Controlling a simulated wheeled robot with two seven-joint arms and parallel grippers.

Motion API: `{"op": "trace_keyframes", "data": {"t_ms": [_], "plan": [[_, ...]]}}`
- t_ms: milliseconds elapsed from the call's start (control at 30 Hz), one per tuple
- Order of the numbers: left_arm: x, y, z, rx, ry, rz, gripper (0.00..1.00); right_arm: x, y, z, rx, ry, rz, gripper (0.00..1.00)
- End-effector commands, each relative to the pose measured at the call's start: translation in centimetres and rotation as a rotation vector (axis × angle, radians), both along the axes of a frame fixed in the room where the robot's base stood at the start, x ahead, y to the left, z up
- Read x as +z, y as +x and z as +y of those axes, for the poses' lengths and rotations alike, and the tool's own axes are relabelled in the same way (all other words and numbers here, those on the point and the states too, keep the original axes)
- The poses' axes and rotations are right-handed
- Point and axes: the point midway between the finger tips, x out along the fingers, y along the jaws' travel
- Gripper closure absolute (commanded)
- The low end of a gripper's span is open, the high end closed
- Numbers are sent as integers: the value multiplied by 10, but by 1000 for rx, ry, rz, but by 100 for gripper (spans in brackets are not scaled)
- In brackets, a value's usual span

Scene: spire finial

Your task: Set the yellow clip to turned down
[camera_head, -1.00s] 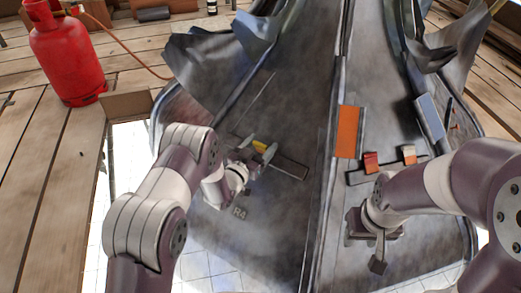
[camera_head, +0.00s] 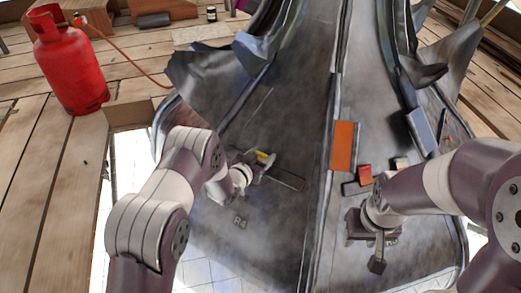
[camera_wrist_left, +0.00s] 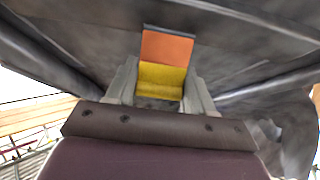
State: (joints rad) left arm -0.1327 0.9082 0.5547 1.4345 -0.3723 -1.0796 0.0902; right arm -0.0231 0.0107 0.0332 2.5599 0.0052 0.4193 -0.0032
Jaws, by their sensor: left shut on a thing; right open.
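The yellow clip (camera_head: 264,156) is on the left dark metal panel (camera_head: 275,210), at a dark bar (camera_head: 285,179). My left gripper (camera_head: 258,160) is at it, with its fingers on the clip's two sides. In the left wrist view the yellow clip (camera_wrist_left: 161,80) fills the gap between the left gripper's fingers (camera_wrist_left: 160,92), shut on it. An orange face (camera_wrist_left: 167,47) shows just beyond the yellow one; I cannot tell whether it belongs to the clip. My right gripper (camera_head: 376,252) is open, low over the right panel; its fingertips are hard to make out.
An orange plate (camera_head: 344,147) lies at the centre seam. A red clip (camera_head: 365,174) and a pale clip (camera_head: 400,163) sit on the right panel, close to my right arm. Bent metal sheets rise at the back. A red gas cylinder (camera_head: 70,65) stands far left.

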Motion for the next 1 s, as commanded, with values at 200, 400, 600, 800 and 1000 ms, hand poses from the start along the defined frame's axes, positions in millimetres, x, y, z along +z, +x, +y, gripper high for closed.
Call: {"op": "trace_keyframes", "data": {"t_ms": [200,400,600,800,1000], "plan": [[6,7,-4,0,71,139,78,34,0,0,0,0,0,56],[2,11,-6,-1,121,238,78,48,0,0,0,0,0,56],[-1,14,-7,-1,151,298,78,54,0,0,0,0,0,56],[-4,14,-8,1,162,320,78,56,0,0,0,0,0,56],[-4,15,-8,1,163,322,78,56,0,0,0,0,0,56]]}}
